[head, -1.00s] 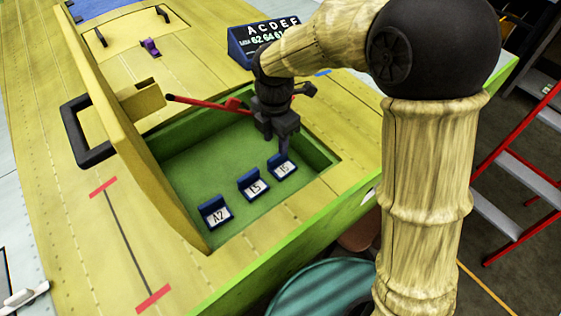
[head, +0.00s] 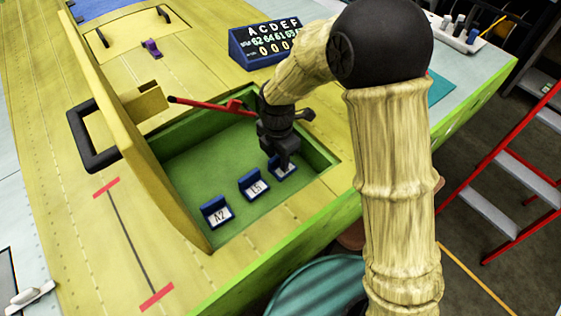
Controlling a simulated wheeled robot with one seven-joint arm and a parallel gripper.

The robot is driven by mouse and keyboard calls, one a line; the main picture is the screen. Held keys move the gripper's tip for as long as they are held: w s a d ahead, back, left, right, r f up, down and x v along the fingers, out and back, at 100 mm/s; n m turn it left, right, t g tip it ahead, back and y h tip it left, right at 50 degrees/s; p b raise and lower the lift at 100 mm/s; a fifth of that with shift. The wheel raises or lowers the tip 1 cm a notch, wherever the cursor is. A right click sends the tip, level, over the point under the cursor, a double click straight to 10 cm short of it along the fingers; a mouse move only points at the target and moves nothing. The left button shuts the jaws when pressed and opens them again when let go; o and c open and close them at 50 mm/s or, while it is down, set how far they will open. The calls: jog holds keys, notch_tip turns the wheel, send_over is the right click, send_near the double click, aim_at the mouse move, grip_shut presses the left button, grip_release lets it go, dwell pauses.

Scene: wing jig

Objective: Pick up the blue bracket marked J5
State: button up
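Three blue brackets with white labels stand in a row on the green floor of the open bay. The left one (head: 216,212) reads A2 and the middle one (head: 254,185) reads L5. The right one (head: 288,173) is partly hidden by my gripper, and its label cannot be read clearly; it may be the J5 bracket. My gripper (head: 282,161) points down at the top of this right bracket. The fingertips overlap it in the picture. I cannot tell whether the fingers are open or closed around it.
The green bay (head: 186,170) has raised walls. A yellow hatch panel (head: 135,140) with a black handle (head: 85,137) stands open on its left. A red rod (head: 205,105) crosses above its back. A blue display box (head: 262,45) stands behind.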

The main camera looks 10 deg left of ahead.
dwell(0.5)
grip_shut()
notch_tip(320, 180, up, 10)
jog(key=shift+b, duration=0.5)
dwell(0.5)
